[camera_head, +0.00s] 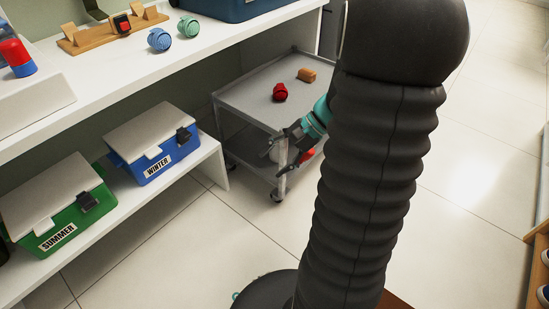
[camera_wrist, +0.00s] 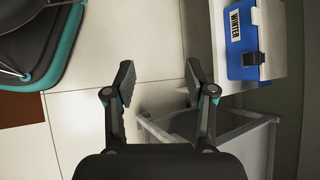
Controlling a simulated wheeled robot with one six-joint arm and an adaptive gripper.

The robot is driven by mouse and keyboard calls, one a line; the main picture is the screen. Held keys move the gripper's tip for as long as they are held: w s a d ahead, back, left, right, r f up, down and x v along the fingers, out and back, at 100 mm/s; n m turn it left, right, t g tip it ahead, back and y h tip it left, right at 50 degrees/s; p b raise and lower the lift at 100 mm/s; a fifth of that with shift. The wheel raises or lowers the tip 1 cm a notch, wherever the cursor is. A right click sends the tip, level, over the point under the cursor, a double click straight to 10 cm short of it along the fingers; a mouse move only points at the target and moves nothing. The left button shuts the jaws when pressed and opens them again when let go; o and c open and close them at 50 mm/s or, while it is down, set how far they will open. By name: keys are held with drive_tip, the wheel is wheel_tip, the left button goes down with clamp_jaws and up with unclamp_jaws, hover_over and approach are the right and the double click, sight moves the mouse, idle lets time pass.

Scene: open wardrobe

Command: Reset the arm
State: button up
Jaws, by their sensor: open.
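My gripper (camera_head: 290,142) shows in the head view in front of the grey cart, left of my black ribbed arm column. In the wrist view my gripper (camera_wrist: 158,82) has its two fingers spread wide apart with only floor tiles between them. It is open and empty. Part of the arm is hidden behind the column in the head view.
A grey cart (camera_head: 240,97) carries a red item (camera_head: 280,92) and an orange-brown block (camera_head: 307,75). White shelves (camera_head: 215,165) on the left hold a blue WINTER box (camera_head: 160,165) and a green SUMMER box (camera_head: 75,218).

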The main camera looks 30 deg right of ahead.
drive_tip(key=shift+s+a+r, duration=0.15)
drive_tip(key=shift+a+r, duration=0.1)
drive_tip(key=shift+a, duration=0.05)
drive_tip(key=shift+d+f, duration=0.1)
idle(0.3)
drive_tip(key=s+n+g+h, duration=0.2)
drive_tip(key=s+n+h, duration=0.2)
drive_tip(key=s+h, duration=0.15)
drive_tip(key=s+a+r+n+t+h+p, duration=0.1)
drive_tip(key=s+a+r+n+t, duration=0.1)
drive_tip(key=r, duration=0.5)
drive_tip(key=s+a+r+n+t+h+p, duration=0.2)
drive_tip(key=s+a+r+n+t, duration=0.1)
drive_tip(key=a+r+n, duration=0.3)
wheel_tip(320, 180, up, 2)
drive_tip(key=shift+s+a+r+t, duration=0.15)
drive_tip(key=shift+s+a+t, duration=0.15)
drive_tip(key=shift+s+a, duration=0.5)
drive_tip(key=shift+h, duration=0.25)
drive_tip(key=shift+c, duration=1.3)
drive_tip(key=shift+d, duration=0.15)
